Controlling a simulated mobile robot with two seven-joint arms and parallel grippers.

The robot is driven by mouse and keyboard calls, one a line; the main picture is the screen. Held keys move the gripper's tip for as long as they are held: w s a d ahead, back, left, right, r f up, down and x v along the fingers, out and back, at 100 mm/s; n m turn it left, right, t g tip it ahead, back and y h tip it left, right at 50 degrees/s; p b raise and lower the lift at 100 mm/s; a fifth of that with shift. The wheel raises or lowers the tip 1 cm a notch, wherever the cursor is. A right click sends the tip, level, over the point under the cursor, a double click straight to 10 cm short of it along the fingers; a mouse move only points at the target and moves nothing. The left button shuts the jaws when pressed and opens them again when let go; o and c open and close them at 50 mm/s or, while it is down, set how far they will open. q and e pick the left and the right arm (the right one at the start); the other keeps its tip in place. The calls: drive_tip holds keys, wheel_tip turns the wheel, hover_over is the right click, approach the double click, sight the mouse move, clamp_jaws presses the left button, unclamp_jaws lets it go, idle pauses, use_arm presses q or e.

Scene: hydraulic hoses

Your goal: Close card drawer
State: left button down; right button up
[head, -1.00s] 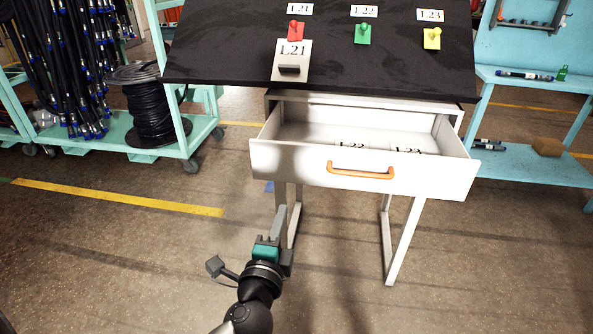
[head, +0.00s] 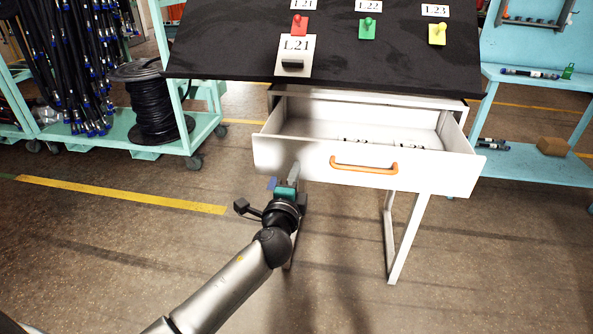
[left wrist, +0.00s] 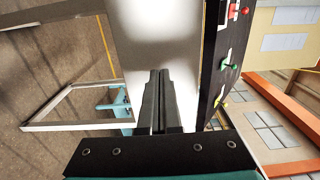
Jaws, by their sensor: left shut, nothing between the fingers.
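The white card drawer (head: 235,153) stands pulled open under the black tabletop, with an orange handle (head: 363,166) on its front. Cards (head: 408,147) lie inside, mostly hidden by the drawer front. My left gripper (head: 293,172) is shut and empty, its tips at the drawer front, left of the handle. In the left wrist view the shut fingers (left wrist: 160,75) point at a pale panel (left wrist: 160,35) that fills the middle. I cannot tell whether they touch it. My right gripper is in neither view.
The black tabletop (head: 230,50) holds an L21 card (head: 295,50) and red, green and yellow pegged pieces. A teal hose cart (head: 180,85) stands left and a teal shelf (head: 540,165) right. The floor in front of the drawer is open.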

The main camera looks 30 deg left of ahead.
use_arm(q)
drive_tip(key=shift+x, duration=0.85)
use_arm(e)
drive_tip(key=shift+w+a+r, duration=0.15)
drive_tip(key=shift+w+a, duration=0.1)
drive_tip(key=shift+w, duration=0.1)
